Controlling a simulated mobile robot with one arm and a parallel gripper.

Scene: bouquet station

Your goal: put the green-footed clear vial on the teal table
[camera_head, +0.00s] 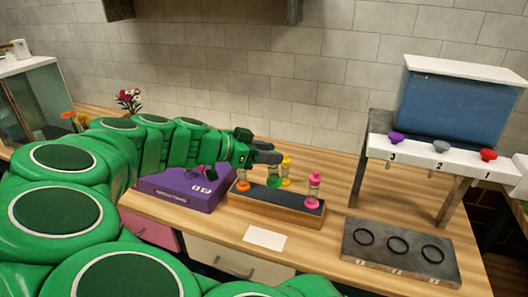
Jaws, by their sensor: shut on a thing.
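The green-footed clear vial (272,181) is at the black-topped wooden rack on the wooden counter, between an orange-footed vial (243,184) and a yellow one (286,172). My gripper (268,154) is at its top, shut on it; the dark fingers hide its upper part. I cannot tell whether its foot still touches the rack. A pink vial (314,189) stands upright at the rack's right end. I cannot make out a teal table in this view.
The rack (290,213) has a purple box (180,197) at its left and a white card (265,238) before it. A blue-tank dispenser (450,105) and a grey block with three rings (400,272) stand right. Flowers (128,98) are behind my arm.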

